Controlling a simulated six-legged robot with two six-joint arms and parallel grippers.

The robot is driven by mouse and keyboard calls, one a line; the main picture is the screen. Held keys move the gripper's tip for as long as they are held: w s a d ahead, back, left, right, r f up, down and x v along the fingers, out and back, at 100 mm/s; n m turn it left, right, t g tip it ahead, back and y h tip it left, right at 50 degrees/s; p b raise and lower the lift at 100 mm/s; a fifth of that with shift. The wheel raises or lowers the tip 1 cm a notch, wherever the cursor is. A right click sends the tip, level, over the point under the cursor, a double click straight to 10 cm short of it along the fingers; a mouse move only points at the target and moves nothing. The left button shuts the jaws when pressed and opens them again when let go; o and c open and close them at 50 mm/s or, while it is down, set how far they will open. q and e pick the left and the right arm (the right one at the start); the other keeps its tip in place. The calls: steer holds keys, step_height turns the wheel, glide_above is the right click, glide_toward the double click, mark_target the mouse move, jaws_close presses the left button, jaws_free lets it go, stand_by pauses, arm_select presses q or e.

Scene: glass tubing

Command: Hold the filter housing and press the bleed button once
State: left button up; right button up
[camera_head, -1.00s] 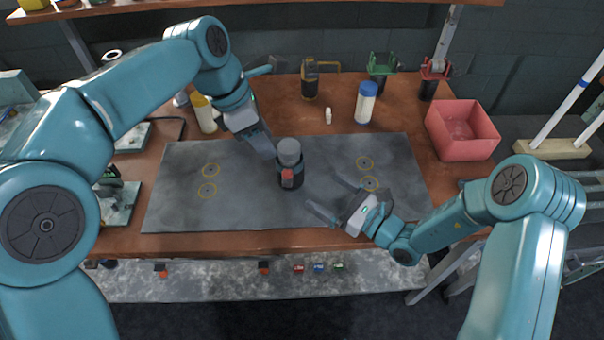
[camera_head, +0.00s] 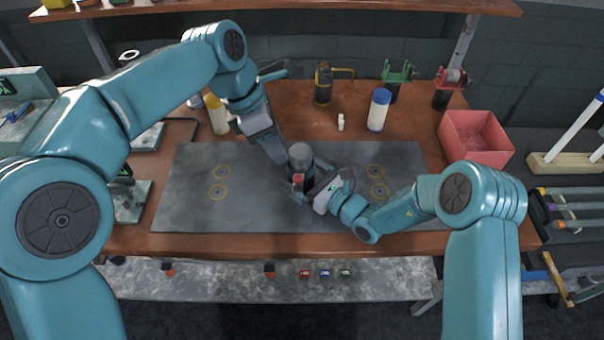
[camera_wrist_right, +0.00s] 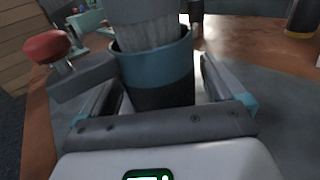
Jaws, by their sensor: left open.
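The filter housing (camera_head: 301,152) stands upright on the grey mat, dark with a grey top. In the right wrist view the housing (camera_wrist_right: 155,72) shows a blue-grey band around its upper body. The red bleed button (camera_head: 298,179) faces the front; in the right wrist view the button (camera_wrist_right: 47,46) sticks out on a bracket at left. My right gripper (camera_head: 311,188) is low at the housing's front right, its fingers on either side of the body, with a gap visible at the right finger. My left gripper (camera_head: 282,152) is open, close to the housing's upper left; contact cannot be told.
The grey mat (camera_head: 250,215) is clear on both sides of the housing. Behind it stand a small white bottle (camera_head: 341,122), a blue-capped bottle (camera_head: 378,112) and a yellow-topped bottle (camera_head: 217,116). A red bin (camera_head: 476,138) sits at the back right.

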steer(key=c, duration=1)
arm_select(q)
jaws_close()
arm_select(e)
steer(key=shift+o, duration=0.2)
steer(key=shift+d, duration=0.1)
arm_select(q)
steer(key=m+t+y, duration=0.1)
steer(key=m+y, duration=0.2)
steer(key=m, duration=2.3)
glide_above(298, 178)
steer(key=shift+a+f, duration=0.1)
steer(key=shift+f, duration=3.25)
